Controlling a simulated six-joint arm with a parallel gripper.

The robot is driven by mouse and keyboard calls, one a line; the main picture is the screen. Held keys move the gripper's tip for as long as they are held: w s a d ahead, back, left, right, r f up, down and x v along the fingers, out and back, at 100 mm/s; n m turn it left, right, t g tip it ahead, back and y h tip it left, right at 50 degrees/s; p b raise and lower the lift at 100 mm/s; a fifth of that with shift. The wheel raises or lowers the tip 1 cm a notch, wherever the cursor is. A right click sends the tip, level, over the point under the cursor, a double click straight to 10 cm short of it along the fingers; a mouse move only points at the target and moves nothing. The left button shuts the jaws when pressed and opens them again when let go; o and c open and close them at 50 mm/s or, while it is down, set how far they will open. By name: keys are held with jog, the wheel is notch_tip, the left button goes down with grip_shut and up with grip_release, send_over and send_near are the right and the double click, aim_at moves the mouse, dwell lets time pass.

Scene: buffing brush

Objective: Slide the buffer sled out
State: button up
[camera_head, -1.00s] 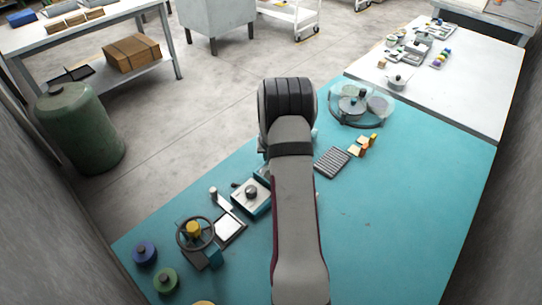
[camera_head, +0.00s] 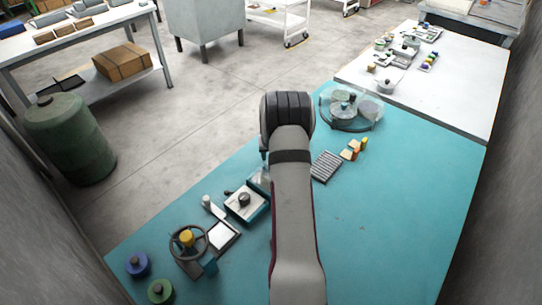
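No part in view can be surely identified as the buffer sled. A teal-and-white box with a dark knob (camera_head: 244,200) stands on the teal table, just left of my arm. A flat plate with a pale face (camera_head: 222,238) lies beside it, nearer the camera. A pale, partly covered piece (camera_head: 261,181) shows right at my arm's left edge; I cannot tell what it is. My arm reaches up the picture over the middle of the table and bends at a dark joint. My gripper is hidden behind the arm, along with the table below it.
A handwheel with a yellow hub (camera_head: 187,239) and blue (camera_head: 137,264) and green (camera_head: 161,291) discs stand at lower left. A grey ribbed block (camera_head: 326,166), small yellow and orange pieces (camera_head: 356,149) and a clear round dish (camera_head: 351,108) lie right of my arm. The right side is clear.

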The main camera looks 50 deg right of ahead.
jog(key=shift+o, duration=0.4)
jog(key=shift+r, duration=0.1)
